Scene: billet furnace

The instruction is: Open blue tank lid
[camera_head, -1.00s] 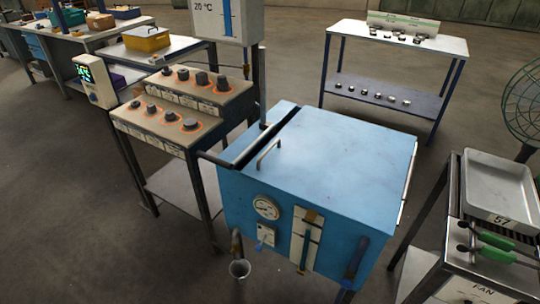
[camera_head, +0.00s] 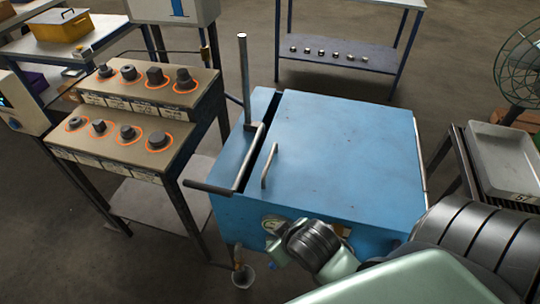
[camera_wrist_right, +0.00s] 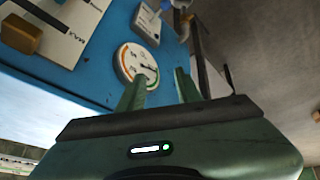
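The blue tank (camera_head: 228,222) stands in the middle of the head view. Its flat blue lid (camera_head: 340,145) lies level on top, with a dark slot along its left side. A pale bar handle (camera_head: 269,166) stands up from the lid near its left edge. My right gripper (camera_head: 272,246) is in front of the tank, lower than the lid handle and apart from it. In the right wrist view, the two green fingers (camera_wrist_right: 158,84) are spread with nothing between them. A round gauge (camera_wrist_right: 137,62) on the tank front is close behind them. My left gripper is out of view.
A dark-gripped lever (camera_head: 212,188) and an upright metal post (camera_head: 244,80) are at the tank's left. A bench with several knobs (camera_head: 125,145) stands farther left. A tray (camera_head: 500,155) is on a stand at right.

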